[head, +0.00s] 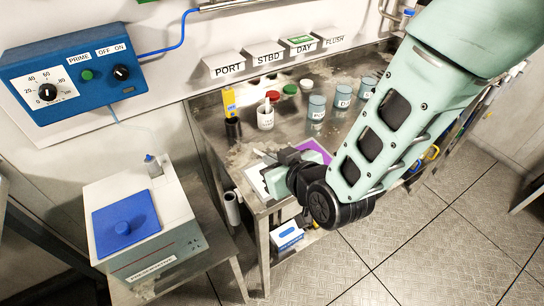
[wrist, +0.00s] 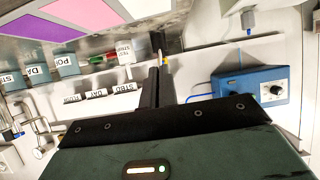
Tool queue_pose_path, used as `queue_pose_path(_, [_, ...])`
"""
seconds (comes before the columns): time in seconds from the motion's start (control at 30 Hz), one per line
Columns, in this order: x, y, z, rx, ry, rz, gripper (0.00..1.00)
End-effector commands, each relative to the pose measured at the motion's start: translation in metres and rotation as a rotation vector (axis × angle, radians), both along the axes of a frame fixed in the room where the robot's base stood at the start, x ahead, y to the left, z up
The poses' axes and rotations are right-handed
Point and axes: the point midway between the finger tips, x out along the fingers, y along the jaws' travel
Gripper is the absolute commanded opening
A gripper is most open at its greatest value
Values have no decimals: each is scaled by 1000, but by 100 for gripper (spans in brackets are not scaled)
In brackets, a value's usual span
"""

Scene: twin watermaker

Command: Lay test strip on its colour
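My gripper (head: 280,160) is over the colour card (head: 256,184) at the near left end of the metal bench, and hides much of it. A white part and a purple patch (head: 318,148) of the card show. In the wrist view the card's purple, pink and pale patches (wrist: 83,18) are at the top left. The dark fingers (wrist: 160,75) look shut together. A thin pale strip (wrist: 159,42) sticks out past their tips and seems to be the test strip; its colour is too small to tell. The labelled test strip cup (head: 265,119) stands behind the gripper.
A yellow bottle (head: 229,100) and a dark cup (head: 233,128) are at the left. A white box with a blue lid (head: 126,214) stands on a lower table at left.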

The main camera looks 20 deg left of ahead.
Motion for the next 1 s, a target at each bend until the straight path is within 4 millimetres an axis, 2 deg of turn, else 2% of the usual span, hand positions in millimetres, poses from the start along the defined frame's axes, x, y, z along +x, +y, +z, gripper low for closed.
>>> queue_pose_path(0.5, [0, 0, -50, -1, 0, 0, 0])
queue_pose_path(0.93, [0, 0, -56, -1, 1, 0, 0])
queue_pose_path(0.97, [0, 0, -56, -1, 1, 0, 4])
queue_pose_path(1.0, [0, 0, -56, -1, 1, 0, 15])
